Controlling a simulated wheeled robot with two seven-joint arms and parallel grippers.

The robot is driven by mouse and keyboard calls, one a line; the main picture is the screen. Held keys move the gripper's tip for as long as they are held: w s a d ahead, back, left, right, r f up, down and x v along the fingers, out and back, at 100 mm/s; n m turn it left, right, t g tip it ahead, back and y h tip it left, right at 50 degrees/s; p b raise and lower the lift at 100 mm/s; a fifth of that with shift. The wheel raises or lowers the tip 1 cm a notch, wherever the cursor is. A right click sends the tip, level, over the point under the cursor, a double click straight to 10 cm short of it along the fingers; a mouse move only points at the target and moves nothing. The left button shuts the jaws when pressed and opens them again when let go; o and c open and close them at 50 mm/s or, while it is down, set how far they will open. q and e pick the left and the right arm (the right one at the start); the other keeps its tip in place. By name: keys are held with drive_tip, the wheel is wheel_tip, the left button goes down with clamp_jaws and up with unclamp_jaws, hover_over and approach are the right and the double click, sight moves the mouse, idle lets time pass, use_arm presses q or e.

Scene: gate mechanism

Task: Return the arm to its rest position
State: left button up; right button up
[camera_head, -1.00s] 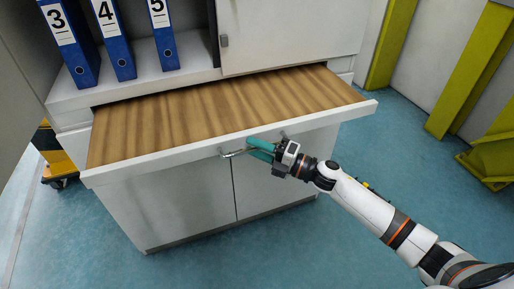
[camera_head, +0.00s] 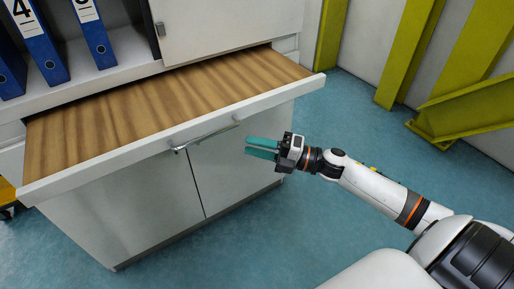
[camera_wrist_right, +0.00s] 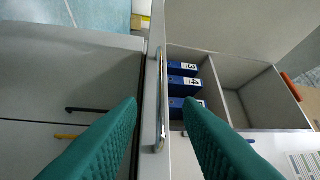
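My right gripper (camera_head: 262,148) has two teal fingers. It is open and empty, to the right of the drawer handle and apart from it. In the right wrist view the open fingers (camera_wrist_right: 160,140) stand on either side of the line of the metal handle (camera_wrist_right: 162,95). The drawer (camera_head: 150,112) is pulled out, with a bare wood-patterned bottom and a white front. Its handle (camera_head: 207,138) is a metal bar on that front. My right arm (camera_head: 375,190) reaches in from the lower right. My left gripper is not in view.
Cabinet doors (camera_head: 235,165) are below the drawer. Blue numbered binders (camera_head: 40,50) stand on the shelf at upper left. Yellow-green metal supports (camera_head: 455,115) stand at the right. The blue floor (camera_head: 345,125) is clear between the cabinet and the supports.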

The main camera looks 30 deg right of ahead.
idle(0.4)
